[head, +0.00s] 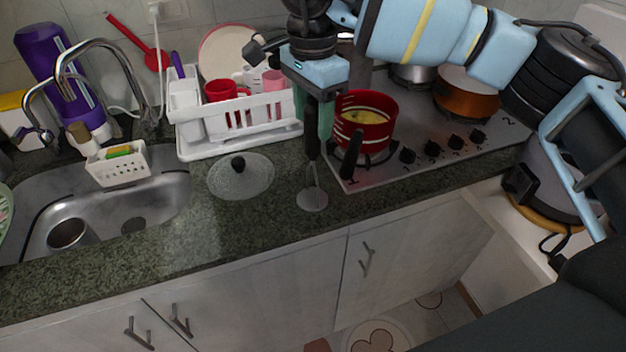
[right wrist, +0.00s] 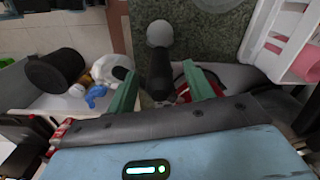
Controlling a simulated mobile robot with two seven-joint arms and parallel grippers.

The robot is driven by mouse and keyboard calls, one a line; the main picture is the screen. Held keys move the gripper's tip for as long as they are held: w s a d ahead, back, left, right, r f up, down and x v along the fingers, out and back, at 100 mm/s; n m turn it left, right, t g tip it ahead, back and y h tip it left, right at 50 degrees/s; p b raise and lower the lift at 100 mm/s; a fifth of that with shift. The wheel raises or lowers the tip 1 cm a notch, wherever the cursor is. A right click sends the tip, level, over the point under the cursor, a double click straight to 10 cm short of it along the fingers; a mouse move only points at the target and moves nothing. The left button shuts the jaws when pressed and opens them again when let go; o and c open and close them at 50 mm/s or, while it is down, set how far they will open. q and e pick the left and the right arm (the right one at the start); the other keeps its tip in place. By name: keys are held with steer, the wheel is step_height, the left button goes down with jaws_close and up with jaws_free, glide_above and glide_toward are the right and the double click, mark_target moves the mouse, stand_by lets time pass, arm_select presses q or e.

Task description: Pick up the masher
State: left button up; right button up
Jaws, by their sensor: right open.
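The masher (head: 312,199) has a round grey metal head on the counter by the stove's left edge and a black handle that rises to my right gripper. In the right wrist view its black handle (right wrist: 160,72) points in between the fingers, with the round head beyond. My right gripper (head: 319,125) has green fingers pointing down at the handle's upper part. In the right wrist view the gripper (right wrist: 162,87) is open, with a finger on each side of the handle and visible gaps. My left gripper is not in view.
A glass lid (head: 240,176) lies left of the masher. A white dish rack (head: 190,152) stands behind it. A red pot (head: 366,122) with a dark handle is on the stove (head: 425,165), close to the right gripper. The counter's front strip is clear.

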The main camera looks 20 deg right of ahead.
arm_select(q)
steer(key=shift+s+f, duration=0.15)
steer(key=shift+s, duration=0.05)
arm_select(e)
steer(key=shift+c, duration=0.4)
steer(key=c, duration=0.9)
steer(key=shift+c, duration=0.4)
steer(key=shift+r, duration=0.15)
